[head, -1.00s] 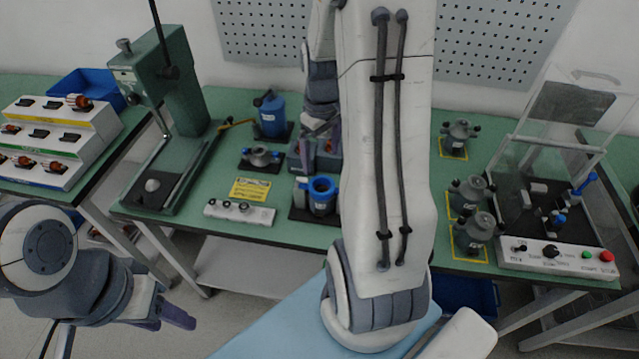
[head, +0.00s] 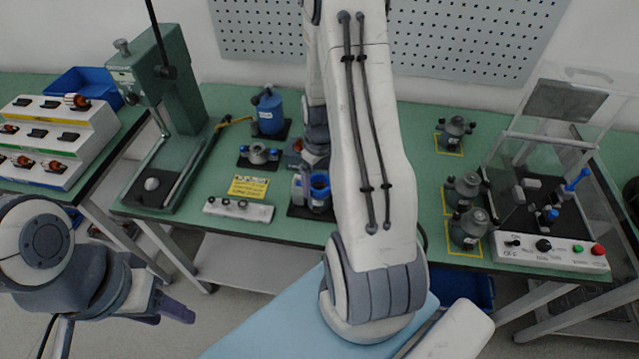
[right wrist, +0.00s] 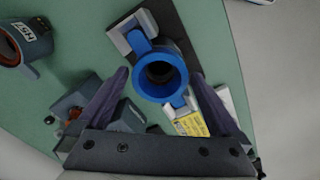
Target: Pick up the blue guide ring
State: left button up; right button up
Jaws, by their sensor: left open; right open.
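The blue guide ring (head: 320,179) sits on top of a blue-grey cylindrical part (head: 319,203) on a dark base, left of my right arm, which hides some of that area. In the right wrist view the ring (right wrist: 160,97) shows from above as a bright blue ring with tabs at upper left and lower right. My right gripper (right wrist: 160,76) is open, its two fingers on either side of the ring in that view; contact cannot be seen. My left gripper (head: 172,312) is open and empty at the lower left, away from the bench.
A yellow label (head: 248,187) and white strip (head: 238,209) lie left of the ring. A blue bottle-like unit (head: 268,110) stands behind. A green press (head: 175,100) is further left. Several grey housings (head: 466,228) and a test station (head: 553,254) are right.

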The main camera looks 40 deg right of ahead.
jog(key=c, duration=1.3)
jog(key=shift+o, duration=0.2)
jog(key=shift+r, duration=0.55)
jog(key=s+d+r+b, duration=0.2)
jog(key=s+d+r, duration=0.4)
jog(key=s+r, duration=0.35)
jog(key=w+a+f+p, duration=0.2)
jog(key=w+a+p, duration=0.55)
jog(key=p, duration=0.95)
jog(key=shift+w+d+f+b, duration=0.3)
jog(key=shift+f+b, duration=0.35)
jog(key=shift+f, duration=0.25)
jog(key=shift+w+d+f+b, duration=0.2)
jog(key=shift+w+f+b, duration=0.15)
jog(key=shift+f+b, duration=0.4)
jog(key=shift+w+d+f+b, duration=0.3)
jog(key=shift+f+b, duration=0.2)
jog(key=shift+f, duration=0.5)
